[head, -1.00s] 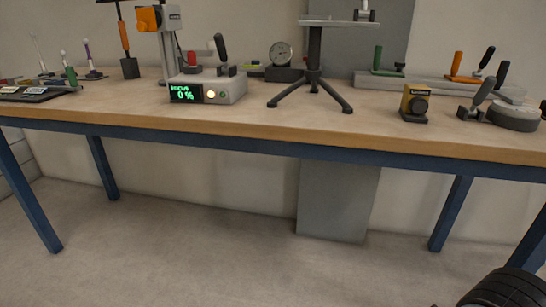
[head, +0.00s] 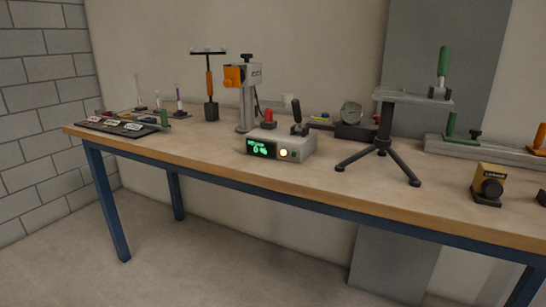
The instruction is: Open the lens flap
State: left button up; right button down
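No part is plainly recognisable as the lens flap at this distance. A yellow box (head: 488,178) with a round black front, perhaps a lens, stands on a dark base near the table's right front. A grey upright stand (head: 247,103) at the back carries an orange block (head: 234,76) at its top left. I cannot tell whether either one bears the flap. Neither of my grippers is in view.
A grey control box (head: 282,143) with a green display sits mid-table (head: 200,152). A black tripod (head: 383,150) stands right of it. A dark tray (head: 121,127) lies at the left end. The floor before the table is clear.

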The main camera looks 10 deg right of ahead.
aim_at(232, 74)
jog(key=i+l+u, duration=0.1)
jog(key=u, duration=0.25)
jog(key=i+l+u, duration=0.1)
jog(key=u, duration=0.3)
jog(key=l+u, duration=0.35)
